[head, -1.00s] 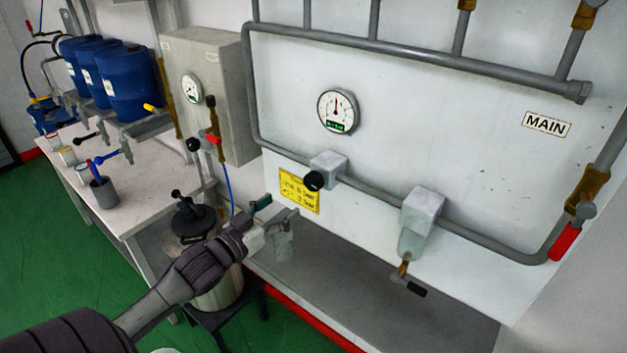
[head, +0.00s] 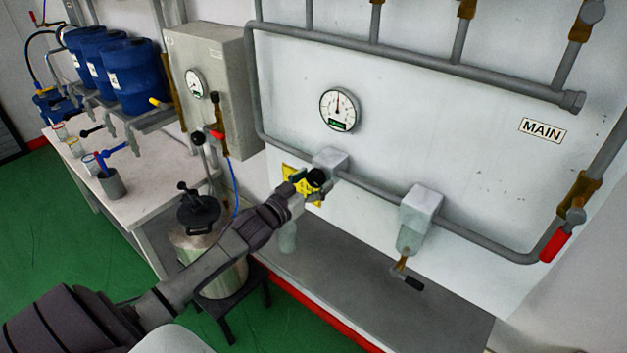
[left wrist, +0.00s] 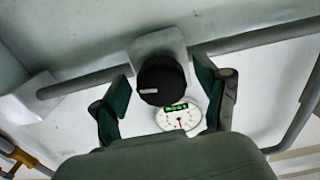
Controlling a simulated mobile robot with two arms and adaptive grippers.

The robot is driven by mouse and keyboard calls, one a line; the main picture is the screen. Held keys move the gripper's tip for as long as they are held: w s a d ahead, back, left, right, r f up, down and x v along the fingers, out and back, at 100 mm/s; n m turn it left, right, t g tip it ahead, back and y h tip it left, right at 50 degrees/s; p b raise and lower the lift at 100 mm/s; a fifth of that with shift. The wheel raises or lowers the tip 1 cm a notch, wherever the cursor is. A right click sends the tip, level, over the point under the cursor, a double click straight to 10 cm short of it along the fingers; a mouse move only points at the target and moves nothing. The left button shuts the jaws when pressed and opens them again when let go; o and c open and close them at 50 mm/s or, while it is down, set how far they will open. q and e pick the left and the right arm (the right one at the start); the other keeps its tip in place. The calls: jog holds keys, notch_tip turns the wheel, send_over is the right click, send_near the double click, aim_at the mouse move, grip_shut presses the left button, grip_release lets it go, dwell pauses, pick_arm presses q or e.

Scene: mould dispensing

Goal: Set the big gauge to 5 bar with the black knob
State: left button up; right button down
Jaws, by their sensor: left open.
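The big gauge (head: 339,110) is a round white dial with a red needle and a green strip, on the white panel. It also shows in the left wrist view (left wrist: 180,119), partly behind the knob. The black knob (head: 317,177) sits on a grey regulator block (head: 331,160) on the pipe below the gauge. My left gripper (head: 309,187) is open at the knob. In the left wrist view, the knob (left wrist: 161,81) lies between the two green-padded fingers (left wrist: 162,92), with a gap on each side. My right gripper is not in view.
A yellow sign (head: 298,184) is on the panel behind my left gripper. A grey filter unit (head: 418,215) hangs from the pipe to the right. A steel pot (head: 203,255) stands below left. A grey cabinet (head: 212,85) with a smaller gauge (head: 194,84) is at left.

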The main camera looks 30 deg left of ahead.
pick_arm(q)
jog(key=c, duration=1.2)
jog(key=shift+o, duration=0.2)
jog(key=m, duration=0.5)
jog(key=shift+r+b, duration=0.1)
jog(key=shift+b, duration=0.2)
jog(key=shift+a, duration=0.1)
jog(key=o, duration=1.2)
jog(key=shift+c, duration=0.2)
jog(key=s, duration=1.2)
jog(key=shift+a, duration=0.45)
